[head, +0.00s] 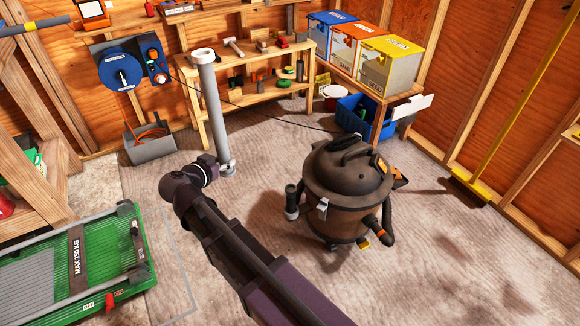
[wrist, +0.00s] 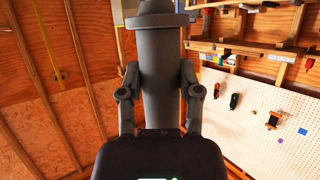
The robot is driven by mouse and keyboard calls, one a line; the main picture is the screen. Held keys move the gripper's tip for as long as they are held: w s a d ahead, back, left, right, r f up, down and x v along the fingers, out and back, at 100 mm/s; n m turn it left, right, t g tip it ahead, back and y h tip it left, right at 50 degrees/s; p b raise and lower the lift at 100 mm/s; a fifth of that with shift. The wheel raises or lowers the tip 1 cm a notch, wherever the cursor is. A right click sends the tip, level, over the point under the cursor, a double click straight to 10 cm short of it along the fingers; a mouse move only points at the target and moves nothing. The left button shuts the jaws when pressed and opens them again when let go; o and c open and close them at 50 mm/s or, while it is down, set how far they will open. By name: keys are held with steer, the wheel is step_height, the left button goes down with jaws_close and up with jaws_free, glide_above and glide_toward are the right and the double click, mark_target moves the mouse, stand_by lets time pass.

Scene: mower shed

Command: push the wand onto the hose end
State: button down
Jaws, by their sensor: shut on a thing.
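The wand (head: 208,105) is a long pale grey tube with a wide collar at its top, standing nearly upright above the floor. My gripper (head: 226,168) is shut on its lower part; in the wrist view both fingers flank the wand (wrist: 158,75), and its collar shows at the top. A short dark upright tube with a paler collar, which looks like the hose end (head: 292,203), is at the left side of the brown shop vacuum (head: 342,205). It is to the right of my gripper and apart from the wand. The wand's lowest tip is hard to make out.
A green platform (head: 120,295) lies at the lower left. A workbench (head: 245,75) and a blue cord reel (head: 123,68) are behind the wand. Lidded bins (head: 388,66) and a yellow broom (head: 505,110) are at the right. The floor between my gripper and the vacuum is clear.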

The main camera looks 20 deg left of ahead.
steer(key=shift+s+a, duration=0.1)
steer(key=shift+a, duration=0.05)
steer(key=shift+w+f+b, duration=0.3)
steer(key=shift+f+b, duration=0.15)
steer(key=w+d+f+m+h+b, duration=0.1)
steer(key=w+d+f+b, duration=0.5)
steer(key=w+f+b, duration=0.2)
steer(key=w+d+f+m+h+b, duration=0.2)
steer(key=w+d+f+b, duration=0.5)
steer(key=w, duration=0.4)
steer(key=shift+w+f+g+h+b, duration=0.3)
steer(key=shift+f+g+b, duration=0.1)
steer(key=shift+f+b, duration=0.25)
steer(key=shift+f, duration=0.2)
steer(key=shift+f+b, duration=2.7)
steer(key=shift+b, duration=0.15)
steer(key=shift+f+b, duration=0.55)
steer(key=shift+b, duration=0.05)
steer(key=shift+c, duration=1)
jaws_free()
